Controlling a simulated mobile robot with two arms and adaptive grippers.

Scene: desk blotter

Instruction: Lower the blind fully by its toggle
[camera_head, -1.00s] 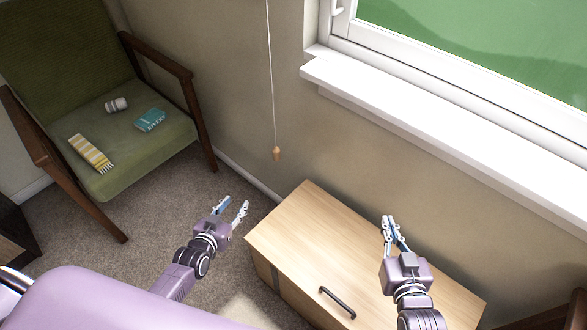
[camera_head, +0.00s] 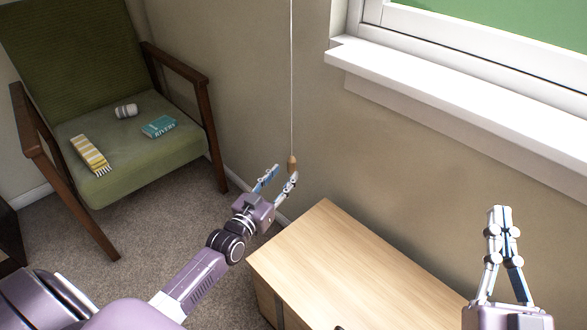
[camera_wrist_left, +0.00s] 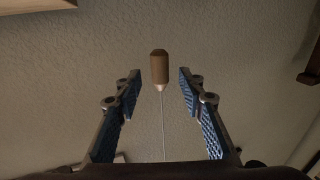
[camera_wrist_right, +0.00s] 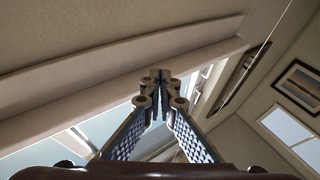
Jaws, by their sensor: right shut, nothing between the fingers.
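The wooden toggle (camera_head: 292,163) hangs at the end of a thin pale cord (camera_head: 291,80) against the beige wall. The blind itself is not clearly in view. My left gripper (camera_head: 278,175) is open, with its fingertips close to the toggle in the head view. In the left wrist view the toggle (camera_wrist_left: 159,68) sits centred between the open fingers and slightly beyond their tips, with nothing gripped. My right gripper (camera_head: 500,210) is shut and empty, raised in front of the wall below the window sill. Its fingertips meet in the right wrist view (camera_wrist_right: 160,75).
A wooden cabinet (camera_head: 345,265) stands below the window. The white window sill (camera_head: 460,95) juts out at the upper right. A green armchair (camera_head: 130,160) at the left holds a blue book (camera_head: 159,126), a yellow striped cloth (camera_head: 90,155) and a small striped roll (camera_head: 126,111).

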